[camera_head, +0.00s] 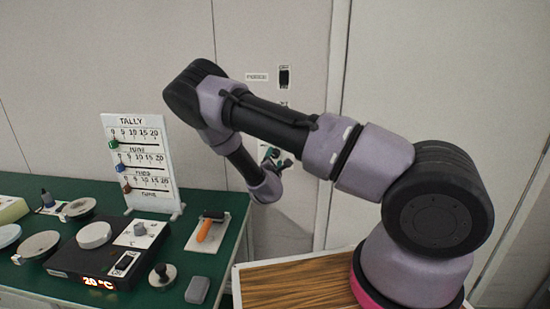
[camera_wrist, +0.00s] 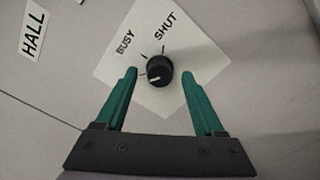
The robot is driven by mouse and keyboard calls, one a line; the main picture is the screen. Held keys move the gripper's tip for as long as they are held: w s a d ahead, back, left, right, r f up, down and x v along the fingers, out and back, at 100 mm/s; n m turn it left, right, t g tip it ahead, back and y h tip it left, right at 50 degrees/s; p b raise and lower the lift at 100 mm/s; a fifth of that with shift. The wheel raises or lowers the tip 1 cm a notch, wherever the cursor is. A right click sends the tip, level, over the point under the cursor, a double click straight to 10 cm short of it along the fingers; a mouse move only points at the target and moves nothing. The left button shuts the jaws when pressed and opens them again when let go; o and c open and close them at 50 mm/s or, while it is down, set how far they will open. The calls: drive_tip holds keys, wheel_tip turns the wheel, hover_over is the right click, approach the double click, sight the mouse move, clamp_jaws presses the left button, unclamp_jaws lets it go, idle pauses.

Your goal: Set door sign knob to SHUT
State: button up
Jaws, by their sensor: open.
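The door sign knob (camera_wrist: 159,70) is a round black knob on a white plate (camera_wrist: 195,50), seen in the wrist view. BUSY and SHUT are printed above it, each with a tick. The knob's white pointer mark faces the lower left, away from both words. Any word on that side is hidden behind a finger. My gripper (camera_wrist: 159,76) is open, its green fingers left and right of the knob with a gap on each side. In the head view my gripper (camera_head: 276,158) is at the wall panel, and the knob cannot be made out there.
A HALL label (camera_wrist: 33,34) is left of the plate. A black switch (camera_head: 284,77) is higher on the wall. A green table (camera_head: 222,262) at left holds a TALLY board (camera_head: 141,165), a black heater unit (camera_head: 110,262) and an orange-handled tool (camera_head: 204,230).

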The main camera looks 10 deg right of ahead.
drive_tip(key=shift+x, duration=0.8)
clamp_jaws()
drive_tip(key=shift+m, duration=0.4)
drive_tip(key=m, duration=2.3)
drive_tip(key=shift+f, duration=0.2)
